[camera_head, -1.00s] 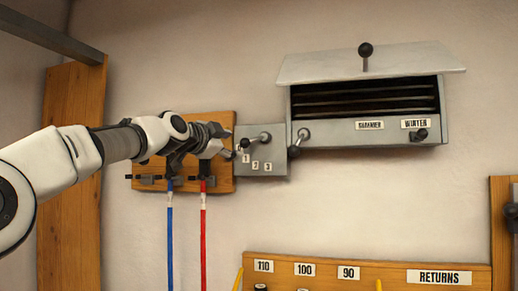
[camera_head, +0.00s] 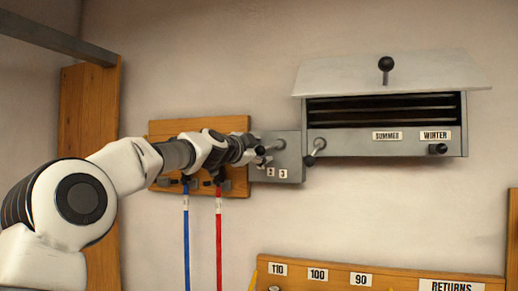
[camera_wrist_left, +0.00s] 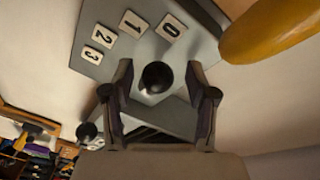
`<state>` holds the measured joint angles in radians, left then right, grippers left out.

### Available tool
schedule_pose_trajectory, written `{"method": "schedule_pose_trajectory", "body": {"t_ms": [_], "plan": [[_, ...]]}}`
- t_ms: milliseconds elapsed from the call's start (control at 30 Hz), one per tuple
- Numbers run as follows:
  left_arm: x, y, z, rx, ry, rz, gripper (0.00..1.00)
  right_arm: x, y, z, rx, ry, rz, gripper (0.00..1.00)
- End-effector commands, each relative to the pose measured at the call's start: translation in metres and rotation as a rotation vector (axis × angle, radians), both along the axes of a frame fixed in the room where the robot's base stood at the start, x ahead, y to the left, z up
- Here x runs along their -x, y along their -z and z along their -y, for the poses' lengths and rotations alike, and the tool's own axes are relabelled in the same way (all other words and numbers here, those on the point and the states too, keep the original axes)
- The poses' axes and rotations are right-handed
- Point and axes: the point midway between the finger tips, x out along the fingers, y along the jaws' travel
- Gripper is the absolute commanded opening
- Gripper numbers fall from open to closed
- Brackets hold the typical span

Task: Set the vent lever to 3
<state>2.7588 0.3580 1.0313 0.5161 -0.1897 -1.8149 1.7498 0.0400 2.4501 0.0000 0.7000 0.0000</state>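The vent lever (camera_head: 276,146) is a metal rod with a black ball knob on a grey plate (camera_head: 290,146). In the head view it points left, its knob end largely hidden by my left gripper (camera_head: 262,156). Labels 2 and 3 (camera_head: 283,173) show below it there. In the left wrist view the black knob (camera_wrist_left: 156,77) lies between the fingers of my left gripper (camera_wrist_left: 160,95), which are open with a gap on each side. Labels 0 (camera_wrist_left: 171,28), 1, 2 and 3 (camera_wrist_left: 93,54) show on the plate. My right gripper is not in view.
A grey vent box (camera_head: 375,142) with SUMMER and WINTER labels adjoins the plate on the right. A second ball-ended lever (camera_head: 319,144) sticks out close by. A wooden board (camera_head: 235,124) with blue and red hoses (camera_head: 219,240) is at the left, behind my arm.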

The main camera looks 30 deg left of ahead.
Motion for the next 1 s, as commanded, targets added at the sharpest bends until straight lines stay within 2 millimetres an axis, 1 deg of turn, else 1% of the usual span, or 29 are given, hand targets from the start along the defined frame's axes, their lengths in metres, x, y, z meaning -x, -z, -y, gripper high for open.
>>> {"method": "schedule_pose_trajectory", "body": {"t_ms": [33,67,100,167,200,433,767,1000], "plan": [[0.000,0.001,0.000,0.000,0.001,-0.001,0.54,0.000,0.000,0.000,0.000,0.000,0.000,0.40],[0.000,0.001,0.000,0.000,0.000,-0.001,0.43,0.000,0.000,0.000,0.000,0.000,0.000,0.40],[0.000,0.001,0.000,0.000,0.000,-0.001,0.29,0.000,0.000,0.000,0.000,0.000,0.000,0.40],[0.000,0.001,0.000,0.000,0.000,-0.001,0.08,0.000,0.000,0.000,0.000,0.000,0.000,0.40],[0.000,0.001,0.000,0.000,-0.001,-0.001,0.00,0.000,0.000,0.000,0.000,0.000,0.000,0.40],[0.000,0.000,0.000,0.001,-0.001,0.000,0.00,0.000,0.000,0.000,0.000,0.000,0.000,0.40],[0.000,0.002,0.000,0.033,-0.001,0.009,0.00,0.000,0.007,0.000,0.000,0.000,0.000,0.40],[0.000,0.007,0.001,0.078,-0.001,0.021,0.00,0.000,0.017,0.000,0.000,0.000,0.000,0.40]]}}
